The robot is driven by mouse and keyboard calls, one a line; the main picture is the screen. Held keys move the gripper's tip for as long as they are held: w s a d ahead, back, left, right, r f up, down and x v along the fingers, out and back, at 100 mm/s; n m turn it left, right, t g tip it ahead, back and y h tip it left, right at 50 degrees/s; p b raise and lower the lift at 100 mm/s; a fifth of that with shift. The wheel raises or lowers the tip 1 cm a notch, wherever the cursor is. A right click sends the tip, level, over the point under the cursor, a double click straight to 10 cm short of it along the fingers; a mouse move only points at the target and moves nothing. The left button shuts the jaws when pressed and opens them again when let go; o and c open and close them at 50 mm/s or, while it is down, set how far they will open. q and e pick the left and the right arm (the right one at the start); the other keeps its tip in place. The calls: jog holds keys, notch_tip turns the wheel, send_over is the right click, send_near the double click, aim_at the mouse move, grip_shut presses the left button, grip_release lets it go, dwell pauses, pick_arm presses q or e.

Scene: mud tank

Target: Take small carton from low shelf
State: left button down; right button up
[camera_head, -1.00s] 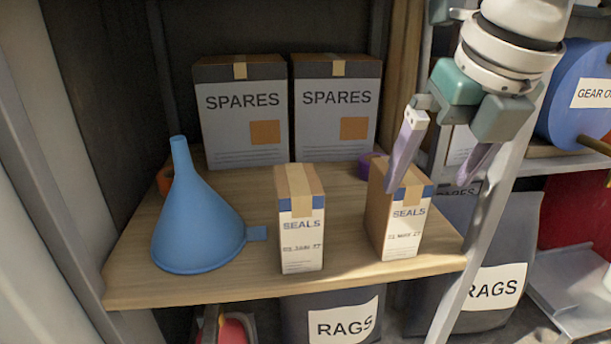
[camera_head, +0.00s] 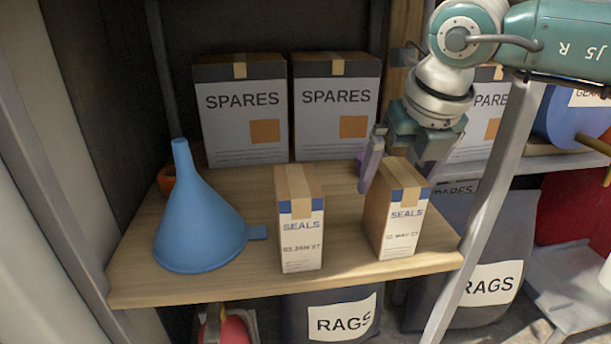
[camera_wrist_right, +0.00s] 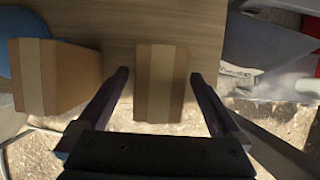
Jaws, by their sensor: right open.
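Two small SEALS cartons stand upright on the wooden shelf board, the left carton (camera_head: 301,235) and the right carton (camera_head: 403,232). Both are brown with a tape strip, a blue band and a white label with small date print. My right gripper (camera_head: 397,172) is open over the right carton, coming from behind it; one finger shows at the carton's left, and the other is mostly hidden. In the wrist view the right carton (camera_wrist_right: 161,84) lies between the two fingertips with gaps on both sides, and the left carton (camera_wrist_right: 50,80) is outside. My left gripper is not in view.
A blue funnel (camera_head: 195,225) stands left on the shelf board (camera_head: 200,287). Large SPARES boxes (camera_head: 243,125) line the back. A grey upright post (camera_head: 478,225) stands right of the right carton. RAGS containers (camera_head: 340,318) are below.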

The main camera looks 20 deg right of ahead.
grip_shut()
dwell(0.8)
